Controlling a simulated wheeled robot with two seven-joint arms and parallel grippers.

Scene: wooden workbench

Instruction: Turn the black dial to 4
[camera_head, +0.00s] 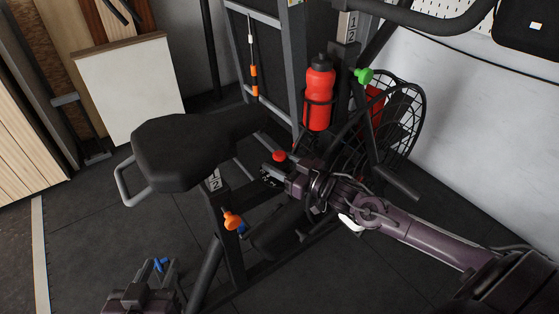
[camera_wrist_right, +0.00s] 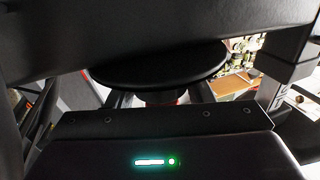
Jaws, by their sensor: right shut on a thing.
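My right gripper (camera_head: 275,172) reaches in from the right to the bike frame, just below and right of the seat. It is shut on the black dial (camera_head: 268,181), which is mostly hidden by the gripper; small pale marks show beside it, too small to read. A red knob (camera_head: 279,156) stands right above the gripper. In the right wrist view, a round black disc (camera_wrist_right: 160,66) lies beyond the gripper body; I cannot tell whether it is the dial. My left gripper (camera_head: 153,271) is at the lower left, away from the dial, its fingers apart and empty.
The black seat (camera_head: 185,145) overhangs close to the left. A red bottle (camera_head: 318,95), a green knob (camera_head: 363,75) and a caged fan (camera_head: 405,115) stand behind. An orange knob (camera_head: 232,220) is on the seat post. The floor at left is clear.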

